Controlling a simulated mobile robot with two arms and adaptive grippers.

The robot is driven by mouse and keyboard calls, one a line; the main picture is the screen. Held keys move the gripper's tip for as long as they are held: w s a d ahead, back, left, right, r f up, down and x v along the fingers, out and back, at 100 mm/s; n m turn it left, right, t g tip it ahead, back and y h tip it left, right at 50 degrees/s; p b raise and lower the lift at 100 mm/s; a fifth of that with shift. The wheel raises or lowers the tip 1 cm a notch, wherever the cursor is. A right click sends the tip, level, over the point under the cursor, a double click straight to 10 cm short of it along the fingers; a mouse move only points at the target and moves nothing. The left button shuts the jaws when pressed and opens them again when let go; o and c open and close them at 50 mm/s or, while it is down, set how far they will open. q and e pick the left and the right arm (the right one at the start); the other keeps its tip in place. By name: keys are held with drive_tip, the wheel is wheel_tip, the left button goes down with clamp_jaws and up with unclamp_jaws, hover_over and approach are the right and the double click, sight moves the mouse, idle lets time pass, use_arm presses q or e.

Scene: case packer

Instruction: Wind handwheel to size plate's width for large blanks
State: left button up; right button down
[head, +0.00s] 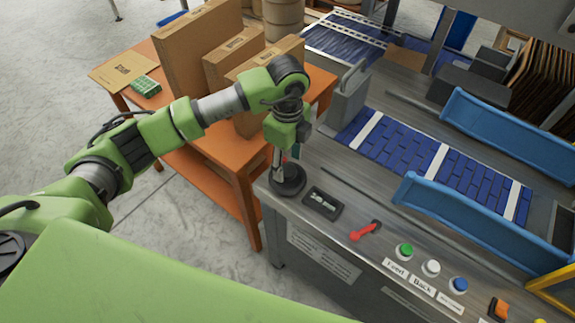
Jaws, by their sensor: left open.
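The handwheel (292,189) is a dark round disc at the near left corner of the grey machine top. My left gripper (280,175) points down at it, with the fingers open at the wheel's upper side. The fingers partly cover the wheel, and I cannot tell whether they touch its handle. A small dark-framed plate (322,203) with a pale window lies just right of the wheel; its marking is too small to read. My right gripper is not in view.
Right of the plate are a red lever (366,231) and green (404,251), white (431,268) and blue (458,285) buttons. Behind runs a blue belt (400,150) between blue guides (480,218). An orange table (205,135) with cardboard boxes (200,50) stands left, beneath my left arm.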

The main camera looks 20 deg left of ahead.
sight(287, 170)
use_arm(q)
wheel_tip(287, 170, up, 10)
drive_tip(key=shift+f, duration=0.15)
idle(0.5)
